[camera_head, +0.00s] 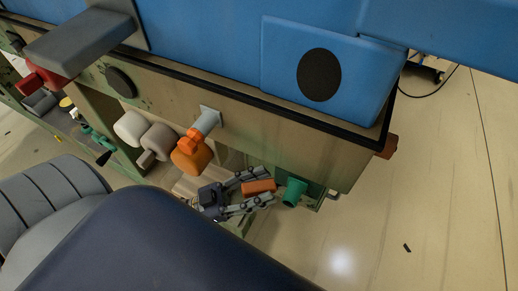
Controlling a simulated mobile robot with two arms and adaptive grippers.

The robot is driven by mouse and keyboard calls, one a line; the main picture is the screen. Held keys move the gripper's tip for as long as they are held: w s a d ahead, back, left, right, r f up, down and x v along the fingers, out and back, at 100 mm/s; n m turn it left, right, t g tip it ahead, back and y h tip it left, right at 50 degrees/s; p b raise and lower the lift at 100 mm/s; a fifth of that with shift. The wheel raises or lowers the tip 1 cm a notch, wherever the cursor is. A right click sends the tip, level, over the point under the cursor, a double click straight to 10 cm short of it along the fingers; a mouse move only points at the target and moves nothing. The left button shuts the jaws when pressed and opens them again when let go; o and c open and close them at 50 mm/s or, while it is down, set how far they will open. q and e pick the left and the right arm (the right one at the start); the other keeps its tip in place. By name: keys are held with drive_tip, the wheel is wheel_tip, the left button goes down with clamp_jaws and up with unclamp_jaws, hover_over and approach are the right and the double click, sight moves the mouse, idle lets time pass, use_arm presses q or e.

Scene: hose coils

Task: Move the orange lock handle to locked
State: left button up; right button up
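An orange bar-shaped piece (258,187), which looks like the lock handle, sits low at the side of the green-and-tan unit. My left gripper (262,187) has its two grey fingers spread, one above and one below the orange piece. The fingers lie close along its edges in the picture, but I cannot tell whether they press on it. What the orange piece is mounted on is hidden. A second, rounded orange part (192,156) on a grey peg is to the upper left. My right gripper is not in view.
A green cup-like part (293,192) is just right of the orange piece. White and grey-brown knobs (142,136) stick out at the left. A blue body with a black oval (319,75) overhangs above. Open pale floor (430,210) lies at the right.

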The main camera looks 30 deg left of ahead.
use_arm(q)
drive_tip(key=v, duration=1.2)
